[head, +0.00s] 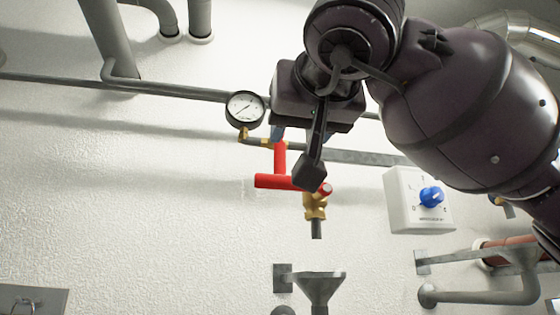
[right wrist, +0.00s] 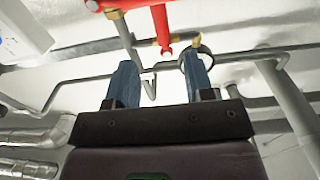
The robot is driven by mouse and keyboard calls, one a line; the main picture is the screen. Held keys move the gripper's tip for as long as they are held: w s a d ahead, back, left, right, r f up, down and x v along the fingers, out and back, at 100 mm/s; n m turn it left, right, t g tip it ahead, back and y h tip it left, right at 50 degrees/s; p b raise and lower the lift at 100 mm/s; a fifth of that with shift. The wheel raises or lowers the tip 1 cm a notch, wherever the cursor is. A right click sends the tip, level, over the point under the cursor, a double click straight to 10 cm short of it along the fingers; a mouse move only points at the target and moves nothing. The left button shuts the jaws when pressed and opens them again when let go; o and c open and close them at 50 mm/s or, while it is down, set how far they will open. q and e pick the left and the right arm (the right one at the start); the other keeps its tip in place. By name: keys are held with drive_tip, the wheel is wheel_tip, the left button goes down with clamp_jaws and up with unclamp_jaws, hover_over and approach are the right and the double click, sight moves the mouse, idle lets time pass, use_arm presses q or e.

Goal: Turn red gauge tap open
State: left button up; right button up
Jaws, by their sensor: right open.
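The red tap (head: 272,181) has a long crossbar and an upright stem. It sits on a brass valve (head: 315,205) on the wall, below and right of the round white gauge (head: 245,108). My right gripper (head: 278,133) is in front of the wall just above the tap, and its body hides part of the pipe there. In the right wrist view its two blue fingers (right wrist: 161,75) are apart with nothing between them. The red tap (right wrist: 160,22) shows there beyond the fingertips, apart from them. My left gripper is in neither view.
A white box with a blue knob (head: 432,197) is on the wall to the right. A grey funnel (head: 318,287) is below the valve. A horizontal pipe (head: 180,91) runs behind the gripper.

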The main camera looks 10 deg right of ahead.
sight(281, 160)
drive_tip(key=w, duration=1)
drive_tip(key=shift+w+f+p, duration=0.1)
drive_tip(key=shift+w+p, duration=0.2)
clamp_jaws()
